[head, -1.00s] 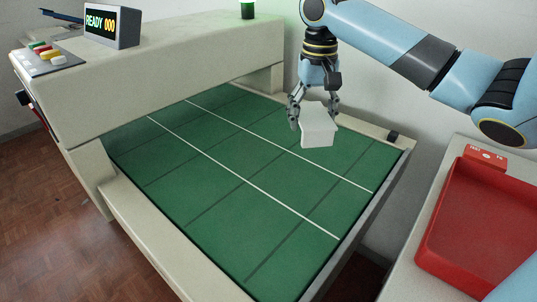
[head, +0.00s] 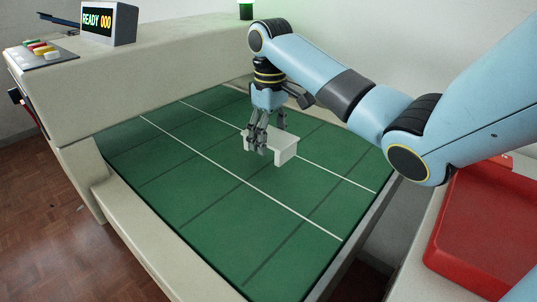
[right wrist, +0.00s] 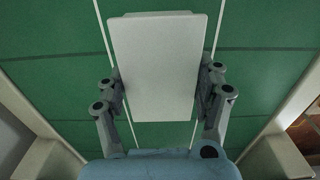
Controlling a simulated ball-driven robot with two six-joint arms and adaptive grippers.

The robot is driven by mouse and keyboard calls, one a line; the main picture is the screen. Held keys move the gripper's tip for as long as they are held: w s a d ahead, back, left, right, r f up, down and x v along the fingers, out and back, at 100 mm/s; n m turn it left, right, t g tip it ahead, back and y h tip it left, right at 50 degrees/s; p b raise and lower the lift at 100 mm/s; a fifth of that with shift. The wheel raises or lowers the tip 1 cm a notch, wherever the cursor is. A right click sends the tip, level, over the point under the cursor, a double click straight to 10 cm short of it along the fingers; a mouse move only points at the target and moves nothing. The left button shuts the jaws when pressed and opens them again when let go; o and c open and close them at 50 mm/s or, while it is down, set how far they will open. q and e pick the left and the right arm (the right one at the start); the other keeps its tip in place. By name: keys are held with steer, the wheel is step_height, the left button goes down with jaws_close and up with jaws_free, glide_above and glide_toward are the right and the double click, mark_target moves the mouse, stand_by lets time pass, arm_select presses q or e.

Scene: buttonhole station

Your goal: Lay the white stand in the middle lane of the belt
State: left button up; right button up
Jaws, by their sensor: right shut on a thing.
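The white stand (head: 286,149) is a flat plate with short legs, held plate up over the green belt (head: 210,207). My right gripper (head: 260,148) is shut on the stand, with fingers on its two long sides. In the right wrist view the stand (right wrist: 155,65) lies between my right gripper's fingers. There the plate sits between the two white lane lines, its edges near both. In the head view it overlaps the right-hand line. I cannot tell whether its legs touch the belt. My left gripper is not in view.
The beige machine housing (head: 150,85) spans the belt's far end, with a READY 000 display (head: 108,22) on top. A red tray (head: 480,230) stands at the right. The near part of the belt is bare.

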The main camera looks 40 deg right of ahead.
steer(key=shift+w+a+f, duration=0.1)
steer(key=shift+w+f, duration=0.05)
steer(key=shift+w, duration=0.05)
step_height(320, 180, down, 4)
steer(key=shift+b, duration=0.5)
steer(key=o, duration=1.3)
steer(key=shift+s, duration=0.1)
